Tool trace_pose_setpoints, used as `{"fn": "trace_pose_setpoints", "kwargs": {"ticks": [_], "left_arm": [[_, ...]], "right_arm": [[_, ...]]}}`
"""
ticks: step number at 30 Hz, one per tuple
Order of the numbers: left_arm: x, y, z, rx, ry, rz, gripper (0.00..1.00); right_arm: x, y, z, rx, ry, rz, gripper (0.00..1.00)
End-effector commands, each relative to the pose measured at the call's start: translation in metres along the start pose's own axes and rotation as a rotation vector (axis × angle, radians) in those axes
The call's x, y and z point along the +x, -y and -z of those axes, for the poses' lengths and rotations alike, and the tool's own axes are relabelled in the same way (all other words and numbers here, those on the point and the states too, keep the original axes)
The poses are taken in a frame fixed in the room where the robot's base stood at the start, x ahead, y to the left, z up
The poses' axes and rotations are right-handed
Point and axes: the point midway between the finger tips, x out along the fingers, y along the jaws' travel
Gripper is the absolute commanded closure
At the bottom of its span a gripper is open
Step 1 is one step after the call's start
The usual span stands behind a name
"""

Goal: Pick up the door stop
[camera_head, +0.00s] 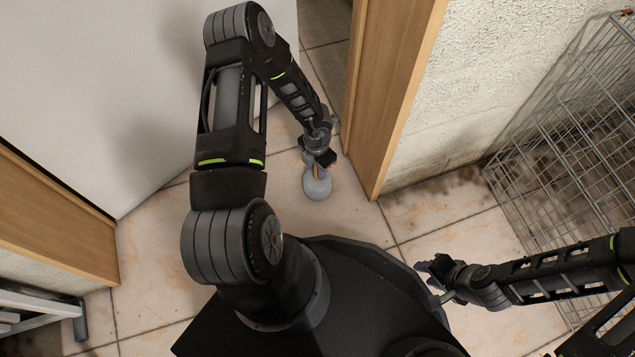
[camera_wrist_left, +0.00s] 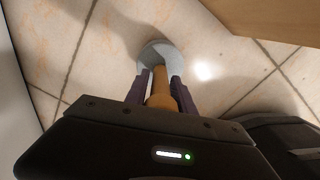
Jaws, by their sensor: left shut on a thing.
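The door stop (camera_head: 317,189) has a grey round base and an orange-brown stem. It is near the middle of the head view, at the doorway. In the left wrist view the door stop (camera_wrist_left: 159,90) shows its stem between the two fingers, with the base beyond. My left gripper (camera_head: 318,171) is shut on the stem, and it also shows in the left wrist view (camera_wrist_left: 158,92). I cannot tell whether the base touches the floor. My right gripper (camera_head: 424,267) is at the right in the head view, away from the door stop. Its finger gap is not clear.
A white door (camera_head: 90,90) stands at the left. A wooden door frame (camera_head: 392,90) is just right of the door stop. A wire crate (camera_head: 570,140) stands at the right by the wall. A grey rack (camera_head: 35,307) is at lower left. Tiled floor (camera_head: 150,250) is clear between.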

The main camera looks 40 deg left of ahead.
Motion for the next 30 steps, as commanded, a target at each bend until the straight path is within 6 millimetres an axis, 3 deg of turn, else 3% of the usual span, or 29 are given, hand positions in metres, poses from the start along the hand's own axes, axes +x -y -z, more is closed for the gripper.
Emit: {"fn": "trace_pose_setpoints", "kwargs": {"ticks": [17, 30], "left_arm": [[-0.012, -0.002, 0.003, 0.0, 0.001, 0.0, 1.0], [-0.056, -0.002, 0.003, 0.0, 0.003, -0.001, 1.0]], "right_arm": [[-0.013, 0.004, -0.001, -0.001, 0.004, 0.0, 0.64], [-0.039, 0.012, -0.003, -0.002, 0.019, 0.0, 0.64]]}}
